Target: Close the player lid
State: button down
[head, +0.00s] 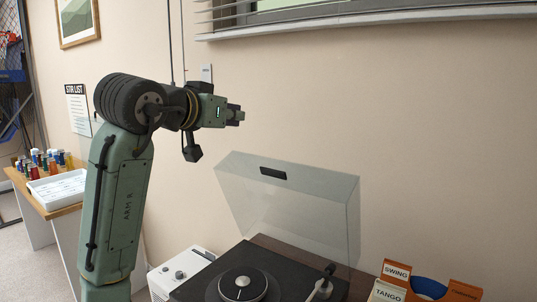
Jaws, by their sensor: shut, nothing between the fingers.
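The record player (278,276) stands low in the head view, with a dark deck, a round platter (242,285) and a tonearm (322,288) at its right. Its clear lid (300,200) is raised and tilted up at the back, with a dark handle (273,173) near its upper edge. My gripper (240,115) is shut and empty, up and to the left of the lid, apart from it. It points right, with the wall behind it.
A white device with knobs (178,273) sits left of the player. Orange boxes labelled SWING and TANGO (392,280) stand at its right. A side table at far left holds a white tray (58,190) and several bottles (45,160). A window (300,10) is above.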

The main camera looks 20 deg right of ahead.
jog(key=s+d+f+m+g+y, duration=0.1)
jog(key=s+d+f+m+g, duration=0.1)
jog(key=d+f+g, duration=0.25)
jog(key=p, duration=0.3)
send_over(286, 165)
jog(key=s+a, duration=0.1)
notch_tip(286, 165, down, 3)
jog(key=shift+a+f, duration=0.1)
jog(key=shift+f, duration=0.05)
jog(key=shift+a+f+t+p, duration=0.1)
jog(key=shift+f+t+p, duration=0.15)
jog(key=shift+f+p, duration=0.1)
jog(key=shift+s+a+f+p, duration=0.2)
jog(key=shift+s+a+f, duration=0.15)
jog(key=shift+s+a, duration=0.2)
jog(key=shift+s+a+f+p, duration=0.15)
jog(key=shift+s+a+f, duration=0.25)
jog(key=shift+a, duration=0.25)
jog(key=shift+s, duration=0.1)
